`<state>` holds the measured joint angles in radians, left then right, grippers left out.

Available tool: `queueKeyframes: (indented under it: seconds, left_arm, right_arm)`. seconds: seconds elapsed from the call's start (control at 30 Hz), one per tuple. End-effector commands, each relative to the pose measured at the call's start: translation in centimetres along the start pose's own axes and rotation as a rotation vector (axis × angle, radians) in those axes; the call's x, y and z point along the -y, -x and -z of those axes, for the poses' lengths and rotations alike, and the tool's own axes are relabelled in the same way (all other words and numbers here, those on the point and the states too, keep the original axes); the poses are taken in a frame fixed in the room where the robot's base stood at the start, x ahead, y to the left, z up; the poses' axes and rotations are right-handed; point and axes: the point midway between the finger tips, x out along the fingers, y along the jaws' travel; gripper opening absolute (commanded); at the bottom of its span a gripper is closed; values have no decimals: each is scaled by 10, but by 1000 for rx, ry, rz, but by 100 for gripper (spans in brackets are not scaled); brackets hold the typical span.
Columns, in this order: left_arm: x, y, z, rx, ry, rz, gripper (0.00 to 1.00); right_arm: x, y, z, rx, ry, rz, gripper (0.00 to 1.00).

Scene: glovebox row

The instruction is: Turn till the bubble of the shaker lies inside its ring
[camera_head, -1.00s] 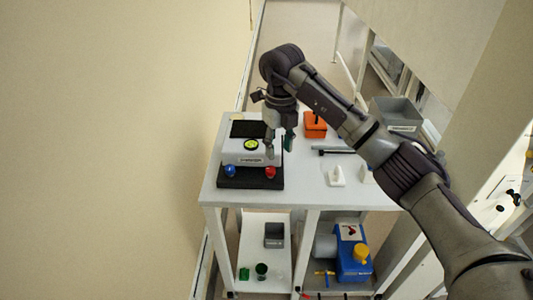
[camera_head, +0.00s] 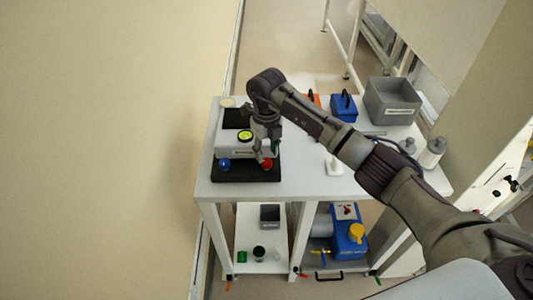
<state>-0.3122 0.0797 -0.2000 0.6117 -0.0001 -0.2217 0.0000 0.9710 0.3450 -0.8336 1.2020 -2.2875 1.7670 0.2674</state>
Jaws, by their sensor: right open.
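The shaker (camera_head: 233,145) is a white box on a black base (camera_head: 240,174), on the left part of the white table. A yellow-green round level (camera_head: 245,135) sits on its top; its bubble and ring are too small to tell apart. A blue knob (camera_head: 225,164) and a red knob (camera_head: 267,164) stand at the shaker's front. My right gripper (camera_head: 267,157) points down at the red knob, open, with its fingertips close above or around it; I cannot tell whether they touch. My left gripper is not in view.
A blue box (camera_head: 344,107) and a grey bin (camera_head: 392,99) stand at the table's back right. A white bottle (camera_head: 432,153) and a white switch-like piece (camera_head: 334,166) are on the right. A blue pump (camera_head: 349,240) is on the lower shelf. My right arm spans the table's right part.

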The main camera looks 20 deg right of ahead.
Motion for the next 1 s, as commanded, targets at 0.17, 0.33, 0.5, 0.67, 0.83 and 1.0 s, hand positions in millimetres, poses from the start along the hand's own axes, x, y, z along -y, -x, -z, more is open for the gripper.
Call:
queueKeyframes:
  seconds: [0.17, 0.33, 0.5, 0.67, 0.83, 1.0]
  left_arm:
    - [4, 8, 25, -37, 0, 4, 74]
    - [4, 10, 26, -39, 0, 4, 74]
    - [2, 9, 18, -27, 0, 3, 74]
    - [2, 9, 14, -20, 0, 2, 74]
    - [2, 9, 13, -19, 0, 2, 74]
    - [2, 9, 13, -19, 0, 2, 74]
  right_arm:
    - [-1, -23, 0, -1, 0, -1, 43]
    - [0, -32, 0, 1, -1, -1, 43]
    - [0, -34, 0, 1, 0, 0, 43]
    - [0, -34, 0, 1, 0, 0, 31]
    - [0, -33, 0, 1, 0, 0, 3]
    - [0, -33, 0, 1, -4, 0, 0]
